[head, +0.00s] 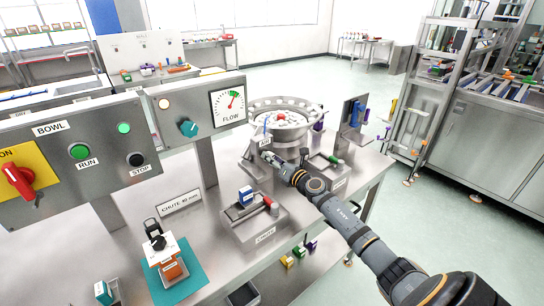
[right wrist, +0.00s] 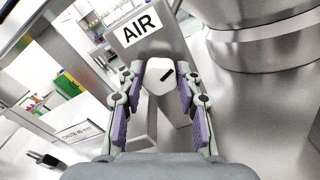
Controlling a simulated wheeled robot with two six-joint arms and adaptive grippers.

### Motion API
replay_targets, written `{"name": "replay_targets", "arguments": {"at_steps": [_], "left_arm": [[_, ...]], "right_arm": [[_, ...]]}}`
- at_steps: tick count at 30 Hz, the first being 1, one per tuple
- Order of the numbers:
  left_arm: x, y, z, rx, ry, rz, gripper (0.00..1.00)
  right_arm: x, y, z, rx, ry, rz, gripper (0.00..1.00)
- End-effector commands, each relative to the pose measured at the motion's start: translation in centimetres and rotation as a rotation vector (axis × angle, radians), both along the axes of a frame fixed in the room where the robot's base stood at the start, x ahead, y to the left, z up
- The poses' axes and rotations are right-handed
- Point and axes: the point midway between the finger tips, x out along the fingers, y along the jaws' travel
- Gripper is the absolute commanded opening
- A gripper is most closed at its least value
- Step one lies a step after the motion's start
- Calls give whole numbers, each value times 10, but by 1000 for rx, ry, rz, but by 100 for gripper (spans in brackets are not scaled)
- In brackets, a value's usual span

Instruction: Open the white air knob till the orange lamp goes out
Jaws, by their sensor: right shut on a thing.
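The white air knob (right wrist: 160,77) shows in the right wrist view below the AIR label (right wrist: 138,28), with a dark slanted mark on its face. My right gripper (right wrist: 160,84) has a purple-padded finger on each side of the knob and is shut on it. In the head view my right gripper (head: 268,157) reaches the AIR post in front of the bowl and hides the knob. A small round lamp (head: 164,104) on the FLOW panel looks pale with an orange tint; I cannot tell surely whether it is lit. My left gripper is in neither view.
The flow dial (head: 230,104) and a teal knob (head: 188,128) share the lamp's panel. The metal bowl (head: 285,118) stands just behind my right gripper. A chute fixture (head: 255,222) lies nearer on the steel bench. A control box with a red switch (head: 18,180) is at left.

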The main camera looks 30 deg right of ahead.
Motion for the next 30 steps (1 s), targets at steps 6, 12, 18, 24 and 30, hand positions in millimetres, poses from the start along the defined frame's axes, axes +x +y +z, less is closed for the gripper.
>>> {"name": "replay_targets", "arguments": {"at_steps": [6, 12, 18, 24, 30], "left_arm": [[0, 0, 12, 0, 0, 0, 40], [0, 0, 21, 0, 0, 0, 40], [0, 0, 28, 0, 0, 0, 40], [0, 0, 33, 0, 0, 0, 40], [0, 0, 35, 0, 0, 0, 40]], "right_arm": [[0, 0, 1, 205, 18, 0, 4], [0, 0, 1, 383, 32, 0, 4], [0, 0, 0, 530, 44, 0, 4], [0, -1, -1, 632, 52, 0, 4], [0, -1, -2, 689, 56, 0, 4]]}}
